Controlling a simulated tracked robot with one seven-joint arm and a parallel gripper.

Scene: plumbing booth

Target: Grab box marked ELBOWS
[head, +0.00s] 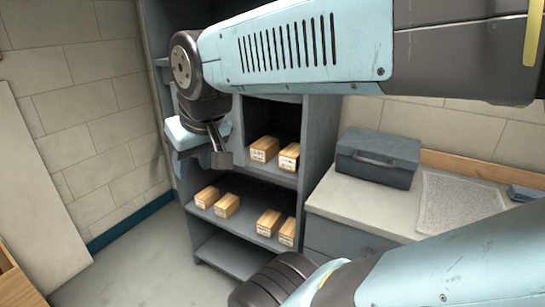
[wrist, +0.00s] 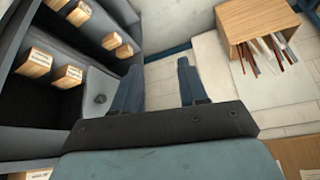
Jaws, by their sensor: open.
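Several small wooden boxes with pale front labels sit in the grey shelf unit (head: 247,250). Two boxes, a left one (head: 264,149) and a right one (head: 289,157), are on the upper visible shelf. Others, such as a left pair (head: 207,197) and a right pair (head: 268,222), are on the shelf below. The labels are too small to read, so I cannot tell which is ELBOWS. My gripper (head: 217,158) is in front of the unit, left of the upper boxes. In the wrist view my gripper (wrist: 158,66) is open and empty, with boxes (wrist: 69,76) to its left.
A grey toolbox (head: 378,157) stands on the counter (head: 345,195) right of the shelves. A wooden bin of thin rods (wrist: 258,20) is at the upper right of the wrist view. Floor (head: 140,270) left of the unit is clear. Shelf edges and uprights surround the boxes.

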